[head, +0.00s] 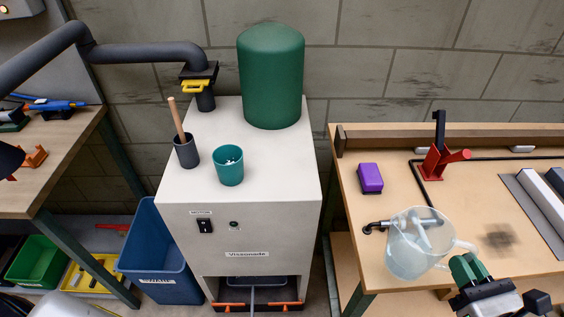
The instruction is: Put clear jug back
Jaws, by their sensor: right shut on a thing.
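The clear jug (408,250) is at the front left of the right-hand bench, in front of a dark bent pipe or tap. It is see-through, and its handle points right. My right gripper (466,268), with green fingers, comes in from the bottom right and is shut on the jug at its handle side. The exact grip is partly hidden. I cannot tell whether the jug's base touches the bench or is held just above it. My left gripper is not in view.
The right bench (375,270) carries a purple block (370,178), a red clamp-like tool (440,160) and grey rails. A white cabinet (240,245) in the middle holds a teal cup (229,167), a dark pot (187,152) and a green tank (272,80). A blue bin (160,250) stands left.

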